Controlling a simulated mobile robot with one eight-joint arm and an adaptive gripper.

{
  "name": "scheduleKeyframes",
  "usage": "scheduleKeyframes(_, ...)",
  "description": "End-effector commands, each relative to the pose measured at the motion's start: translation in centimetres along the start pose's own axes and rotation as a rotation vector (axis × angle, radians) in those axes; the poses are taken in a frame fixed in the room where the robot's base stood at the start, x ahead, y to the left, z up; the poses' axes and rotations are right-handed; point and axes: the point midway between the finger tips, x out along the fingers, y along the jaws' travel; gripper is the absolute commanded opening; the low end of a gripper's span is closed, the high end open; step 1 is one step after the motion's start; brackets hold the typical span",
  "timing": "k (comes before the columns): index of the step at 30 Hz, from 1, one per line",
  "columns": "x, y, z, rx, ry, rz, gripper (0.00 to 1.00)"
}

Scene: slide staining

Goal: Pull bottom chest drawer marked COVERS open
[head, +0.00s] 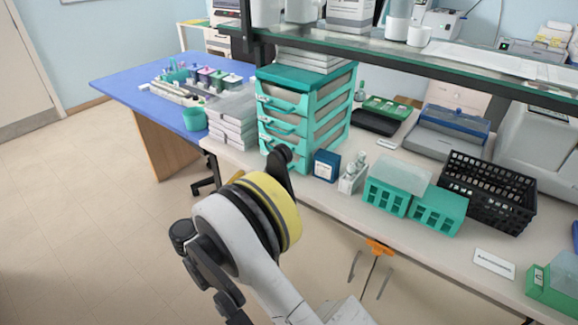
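The teal drawer chest (304,112) stands on the bench at the picture's centre, with several stacked drawers and pull handles on its front. The bottom drawer (268,143) is at the chest's base. It looks shut, and its lower right part is hidden behind the dark end of my arm. I cannot read a COVERS label at this size. My gripper (283,158) shows only as a dark part beyond the yellow band of my arm, in front of the chest's lower front. Its fingers cannot be made out, and I cannot tell whether it touches the drawer.
Stacked white boxes (233,120) stand left of the chest. A dark blue box (326,165), teal racks (397,187) and a black basket (487,192) stand to its right. A glass shelf (470,72) runs above the bench. The floor at left is clear.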

Motion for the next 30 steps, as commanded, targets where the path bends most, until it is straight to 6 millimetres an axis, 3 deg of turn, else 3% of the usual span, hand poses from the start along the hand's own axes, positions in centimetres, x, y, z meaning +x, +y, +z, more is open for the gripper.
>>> scheduleKeyframes(5, 0.8, 0.1, -0.5, -0.019, -0.017, 0.0, 0.88)
scheduleKeyframes(19, 9.2, 0.1, -0.4, -0.016, -0.014, 0.0, 0.88)
scheduleKeyframes(30, 10.5, 0.2, -0.1, -0.015, -0.014, 0.002, 0.88)
